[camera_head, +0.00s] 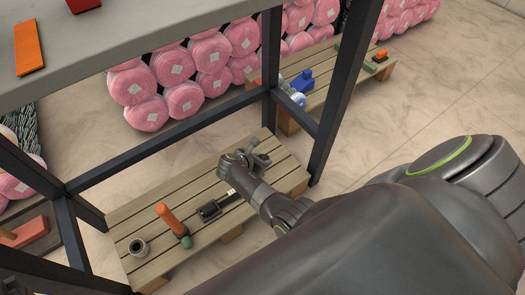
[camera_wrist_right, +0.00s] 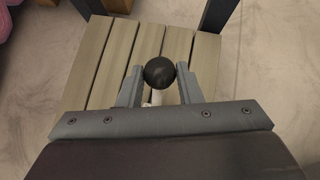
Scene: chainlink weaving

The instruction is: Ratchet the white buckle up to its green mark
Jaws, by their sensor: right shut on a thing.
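My right gripper (camera_head: 245,158) reaches down over the far right part of a low slatted wooden bench. In the right wrist view, its two grey fingers are shut on a round black knob (camera_wrist_right: 159,72). A pale stem or part (camera_wrist_right: 154,98) shows between the fingers below the knob. I cannot tell whether this pale part is the white buckle, and I see no clear green mark near it. A black device with a bar (camera_head: 217,206) lies on the bench just left of my right gripper. My left gripper is not in view.
On the bench (camera_head: 160,262) stand an orange-handled tool (camera_head: 168,220) with a green end and a dark cup (camera_head: 138,247). Dark frame posts (camera_head: 340,95) and a grey upper shelf (camera_head: 120,45) flank the space. Pink rolls (camera_head: 185,100) and a second bench lie behind.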

